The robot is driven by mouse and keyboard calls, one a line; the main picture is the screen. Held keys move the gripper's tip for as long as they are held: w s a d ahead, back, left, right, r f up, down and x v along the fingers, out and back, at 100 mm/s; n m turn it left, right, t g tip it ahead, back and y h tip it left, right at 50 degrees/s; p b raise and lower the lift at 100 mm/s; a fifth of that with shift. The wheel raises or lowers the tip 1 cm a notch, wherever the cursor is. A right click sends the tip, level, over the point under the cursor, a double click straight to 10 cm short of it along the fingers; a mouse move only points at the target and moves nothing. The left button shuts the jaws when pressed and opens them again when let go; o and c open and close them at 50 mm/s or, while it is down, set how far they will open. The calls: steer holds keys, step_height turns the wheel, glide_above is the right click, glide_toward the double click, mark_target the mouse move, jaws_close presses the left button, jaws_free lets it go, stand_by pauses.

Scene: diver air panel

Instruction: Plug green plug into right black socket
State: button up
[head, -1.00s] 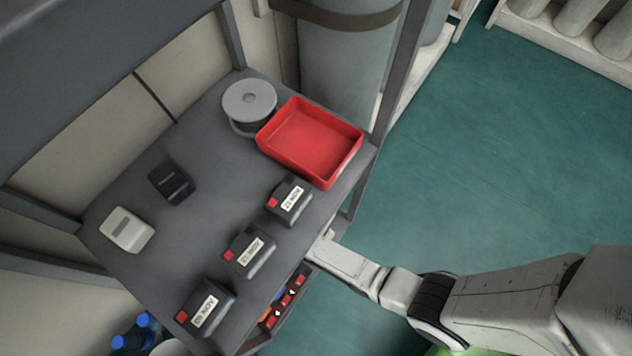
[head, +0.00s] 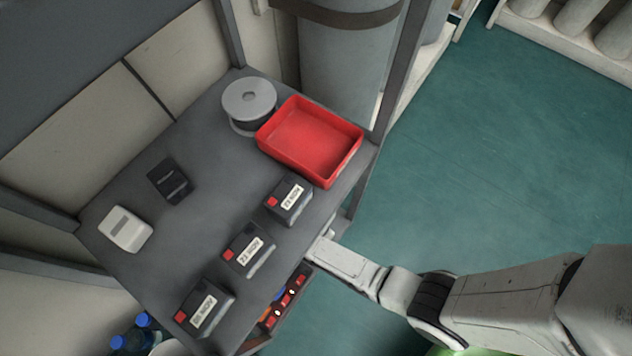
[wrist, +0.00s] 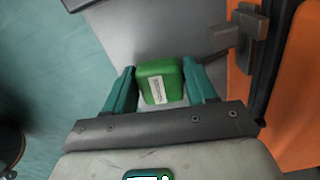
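The green plug (wrist: 160,82), with a white label, shows in the wrist view between the two teal fingers of my gripper (wrist: 161,86). The fingers lie close on both sides of it, so the gripper appears shut on it. In the head view my gripper and the plug are hidden past the front edge of the table. I cannot make out the right black socket in either view. In the wrist view, an orange panel (wrist: 298,95) with a dark edge stands to the right of the plug.
A grey-brown bracket (wrist: 243,38) sticks out close to the right finger. The grey table (head: 150,190) holds several black boxes with red corners, a red tray (head: 318,180), a grey spool (head: 249,98), a white block (head: 125,229) and a black block (head: 170,181). Teal floor lies open at right.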

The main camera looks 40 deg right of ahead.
steer(key=o, duration=0.5)
steer(key=shift+c, duration=0.2)
steer(key=shift+r, duration=0.1)
step_height(320, 180, up, 11)
steer(key=p, duration=0.6)
steer(key=shift+f, duration=0.2)
